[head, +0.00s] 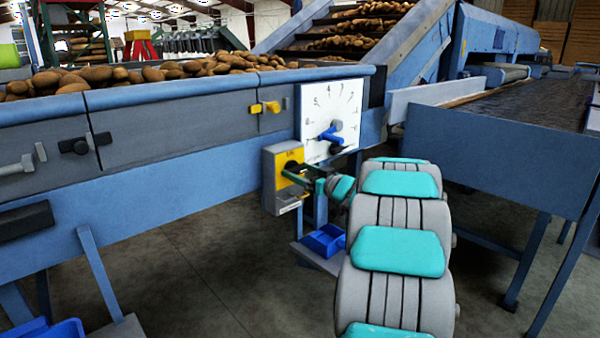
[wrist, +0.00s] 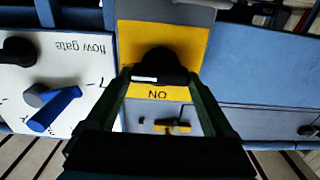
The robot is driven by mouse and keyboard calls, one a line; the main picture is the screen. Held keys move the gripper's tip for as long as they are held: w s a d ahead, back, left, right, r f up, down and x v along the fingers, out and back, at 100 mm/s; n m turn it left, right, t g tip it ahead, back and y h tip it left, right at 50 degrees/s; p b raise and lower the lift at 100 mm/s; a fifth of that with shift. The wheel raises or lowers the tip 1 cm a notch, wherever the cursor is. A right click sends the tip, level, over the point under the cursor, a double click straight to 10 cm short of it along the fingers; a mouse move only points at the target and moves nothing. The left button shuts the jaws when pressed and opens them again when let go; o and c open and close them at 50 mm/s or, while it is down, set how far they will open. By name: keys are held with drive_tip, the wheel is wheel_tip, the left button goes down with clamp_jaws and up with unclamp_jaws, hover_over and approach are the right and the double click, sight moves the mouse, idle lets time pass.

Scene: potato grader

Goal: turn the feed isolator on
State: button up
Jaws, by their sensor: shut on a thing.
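The feed isolator is a grey box with a yellow plate (head: 287,156) on the front of the blue machine frame. In the wrist view its yellow plate (wrist: 190,38) carries a black rotary knob (wrist: 158,62) with a white mark on its bar. The bar lies across that picture, white mark toward the left. An upside-down "ON" label shows just below the knob there. My gripper (wrist: 160,78) is shut on the knob, one finger at each end of the bar. In the head view my gripper (head: 298,176) reaches the box from the right and partly hides the knob.
A white flow gate dial (head: 325,102) with a blue pointer (head: 329,134) is close above and right of the isolator. A blue bin (head: 324,240) sits below. Yellow (head: 265,107) and black latches line the potato-filled trough. A blue table (head: 490,150) stands at right.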

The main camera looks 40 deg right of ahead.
drive_tip(key=shift+n, duration=0.3)
drive_tip(key=n+b, duration=0.3)
drive_tip(key=n, duration=0.1)
drive_tip(key=shift+f, duration=0.15)
drive_tip(key=n+b, duration=0.3)
drive_tip(key=n, duration=0.2)
drive_tip(key=shift+a+f+b, duration=0.1)
drive_tip(key=shift+f+b, duration=0.05)
drive_tip(key=shift+b, duration=0.25)
drive_tip(key=n+b, duration=0.4)
drive_tip(key=n, duration=0.1)
drive_tip(key=shift+a+f, duration=0.1)
drive_tip(key=shift+n+b, duration=1.5)
drive_tip(key=shift+n, duration=0.2)
drive_tip(key=o, duration=1.1)
